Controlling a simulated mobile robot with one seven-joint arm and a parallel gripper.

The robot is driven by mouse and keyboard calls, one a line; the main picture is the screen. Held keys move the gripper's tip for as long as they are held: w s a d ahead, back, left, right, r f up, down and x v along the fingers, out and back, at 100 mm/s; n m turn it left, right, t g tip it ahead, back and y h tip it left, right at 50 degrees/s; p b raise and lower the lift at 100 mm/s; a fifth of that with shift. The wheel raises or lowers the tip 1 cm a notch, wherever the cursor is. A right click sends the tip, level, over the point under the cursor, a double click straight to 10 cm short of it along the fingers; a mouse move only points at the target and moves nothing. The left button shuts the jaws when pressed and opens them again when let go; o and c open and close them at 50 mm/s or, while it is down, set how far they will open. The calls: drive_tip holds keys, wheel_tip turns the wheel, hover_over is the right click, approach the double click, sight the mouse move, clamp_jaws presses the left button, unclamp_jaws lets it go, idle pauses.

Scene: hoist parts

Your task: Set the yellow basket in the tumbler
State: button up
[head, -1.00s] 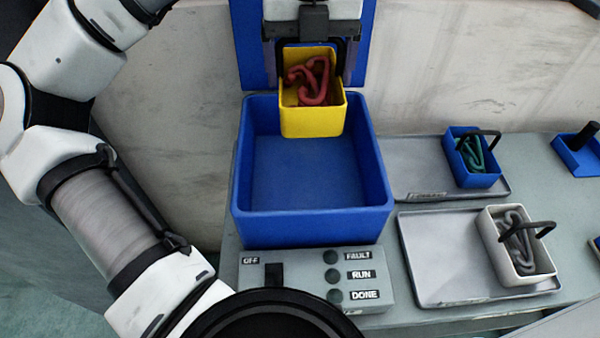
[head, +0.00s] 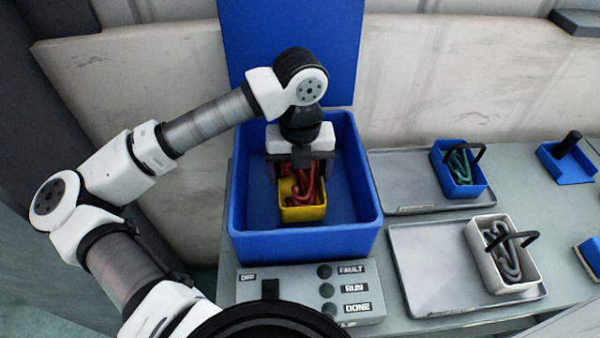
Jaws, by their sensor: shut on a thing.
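The yellow basket (head: 303,213) holds dark red hoist parts (head: 304,190). It is inside the blue open-topped tumbler (head: 305,248), near the middle of its opening. My gripper (head: 301,172) points down into the tumbler and is shut on the yellow basket from above. The basket's handle is hidden by my gripper. I cannot tell whether the basket's bottom touches the tumbler floor. The tumbler's blue lid (head: 287,50) stands raised at the back.
A control panel (head: 297,291) with FAULT, RUN and DONE labels is in front of the tumbler. At right, a blue basket (head: 459,173) with green parts and a white basket (head: 497,272) with grey parts stand on grey trays. A blue holder (head: 566,163) is at far right.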

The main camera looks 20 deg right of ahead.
drive_tip(key=shift+f, duration=0.9)
drive_tip(key=shift+f, duration=0.2)
drive_tip(key=o, duration=1.3)
drive_tip(key=shift+r, duration=0.1)
drive_tip(key=shift+r, duration=0.1)
wheel_tip(320, 180, up, 12)
drive_tip(key=shift+r+b, duration=0.1)
drive_tip(key=shift+b, duration=0.75)
